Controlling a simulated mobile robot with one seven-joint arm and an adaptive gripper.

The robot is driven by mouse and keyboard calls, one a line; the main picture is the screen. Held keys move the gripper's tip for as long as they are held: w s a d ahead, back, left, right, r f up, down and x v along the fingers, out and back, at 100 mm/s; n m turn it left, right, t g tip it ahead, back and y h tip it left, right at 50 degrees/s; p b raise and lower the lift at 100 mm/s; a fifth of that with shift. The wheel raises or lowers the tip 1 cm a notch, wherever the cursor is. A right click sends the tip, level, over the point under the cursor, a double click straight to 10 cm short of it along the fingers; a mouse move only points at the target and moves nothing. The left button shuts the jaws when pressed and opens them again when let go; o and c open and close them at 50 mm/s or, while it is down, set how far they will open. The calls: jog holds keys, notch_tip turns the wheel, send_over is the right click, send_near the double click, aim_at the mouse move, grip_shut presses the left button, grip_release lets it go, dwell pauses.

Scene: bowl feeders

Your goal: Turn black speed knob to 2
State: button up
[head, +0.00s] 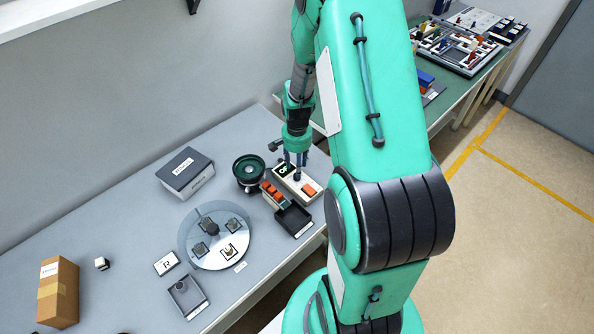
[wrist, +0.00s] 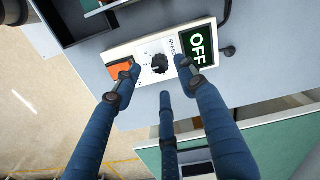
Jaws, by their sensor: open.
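The black speed knob (wrist: 160,63) sits on a white control panel (wrist: 140,47), between an orange button (wrist: 122,69) and a dark green display (wrist: 197,44) reading OFF. The panel is labelled SPEED, but the scale marks are too small to read. In the head view the panel (head: 283,181) lies near the right end of the grey table, partly behind my fingers. My gripper (wrist: 155,75) is open and empty above the panel, its fingers spread around the knob in the wrist view. I cannot tell whether any finger touches it.
A dark round bowl feeder (head: 249,171), orange parts and a black tray (head: 293,221) stand left of and below the panel. A round grey plate (head: 200,256) and a grey box (head: 185,174) are farther left. The table edge is close on the right.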

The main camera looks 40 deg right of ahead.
notch_tip(320, 180, up, 8)
jog(key=shift+f, duration=0.2)
dwell(0.4)
jog(key=s+a+r+n+t, duration=0.1)
jog(key=a+r+n, duration=0.2)
jog(key=a+r, duration=0.55)
jog(key=s+a+r+n+t, duration=0.1)
jog(key=a+r+n, duration=0.2)
jog(key=a+r, duration=0.55)
jog(key=s+a+r+n+t+b, duration=0.1)
jog(key=s+a+r+n+t, duration=0.2)
jog(key=s+a+r, duration=0.9)
jog(key=shift+s+r+n+t+b, duration=0.35)
jog(key=shift+s+r+n, duration=0.45)
jog(key=shift+s+n, duration=1.05)
